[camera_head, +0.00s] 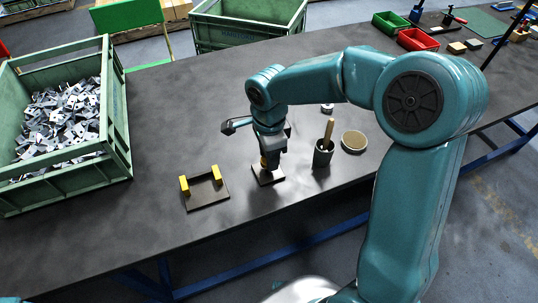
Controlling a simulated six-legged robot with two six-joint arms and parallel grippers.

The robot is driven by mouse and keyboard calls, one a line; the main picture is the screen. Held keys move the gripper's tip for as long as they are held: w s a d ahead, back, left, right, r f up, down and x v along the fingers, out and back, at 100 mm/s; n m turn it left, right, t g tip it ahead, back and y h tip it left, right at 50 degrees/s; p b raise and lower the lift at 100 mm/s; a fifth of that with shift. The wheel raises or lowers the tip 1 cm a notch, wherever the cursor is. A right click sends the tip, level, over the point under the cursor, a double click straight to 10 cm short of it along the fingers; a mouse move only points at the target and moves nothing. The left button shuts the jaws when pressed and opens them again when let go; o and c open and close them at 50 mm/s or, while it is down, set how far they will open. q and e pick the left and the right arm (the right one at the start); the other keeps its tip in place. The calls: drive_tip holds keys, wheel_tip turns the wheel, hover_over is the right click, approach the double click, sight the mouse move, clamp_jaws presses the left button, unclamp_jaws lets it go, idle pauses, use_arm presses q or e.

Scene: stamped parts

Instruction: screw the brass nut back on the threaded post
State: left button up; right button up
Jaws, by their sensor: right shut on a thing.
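My right gripper (270,158) points down over a small base plate (268,176) on the dark table. It is shut on the brass nut (265,162), of which only a small tan part shows below the fingers. The threaded post is hidden behind the gripper and nut, so I cannot tell how the nut sits on it. My left gripper is not in view.
A fixture with yellow blocks (205,190) lies left of the plate. A dark cup with a wooden handle (322,155) and a round dish (354,141) stand to the right. A green crate of stamped parts (120,135) fills the left. Red (417,40) and green bins are at the back right.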

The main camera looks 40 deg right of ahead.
drive_tip(key=shift+f+m+b, duration=0.1)
drive_tip(key=shift+m+b, duration=0.5)
drive_tip(key=shift+m, duration=1.3)
drive_tip(key=shift+m+b, duration=0.7)
drive_tip(key=shift+m, duration=0.3)
drive_tip(key=shift+s+m, duration=0.1)
drive_tip(key=shift+m, duration=0.9)
drive_tip(key=m+b, duration=0.1)
drive_tip(key=m, duration=0.1)
drive_tip(key=shift+m+b, duration=1)
drive_tip(key=shift+b, duration=0.9)
drive_tip(key=o, duration=1.1)
drive_tip(key=shift+o, duration=0.2)
